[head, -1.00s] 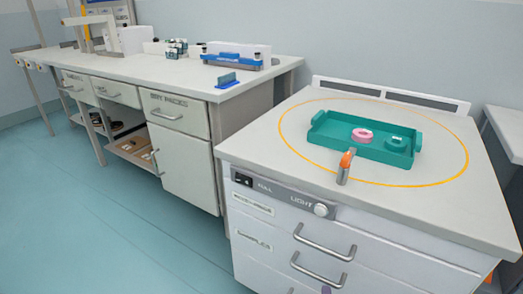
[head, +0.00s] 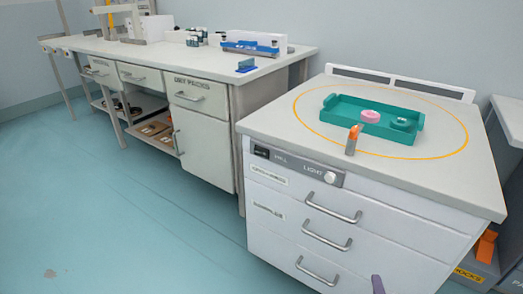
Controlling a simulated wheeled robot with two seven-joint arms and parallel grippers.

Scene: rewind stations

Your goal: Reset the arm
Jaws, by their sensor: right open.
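The tip of my right gripper (head: 377,284) shows as a small purple piece at the bottom edge, in front of the white drawer cabinet (head: 290,222). The rest of it is below the frame. It holds nothing that I can see and is apart from the things on the cabinet top. My left gripper is not in view. The arm named by the task cannot be singled out otherwise. A short grey post with an orange tip (head: 354,136) stands near the cabinet's front edge, just before the tray.
A teal tray (head: 335,115) inside a yellow ring holds a pink ring (head: 370,116) and a teal ring (head: 402,123). A long bench (head: 175,60) stands behind left. An orange item (head: 486,246) lies in a grey bin at right. The floor (head: 110,220) at left is clear.

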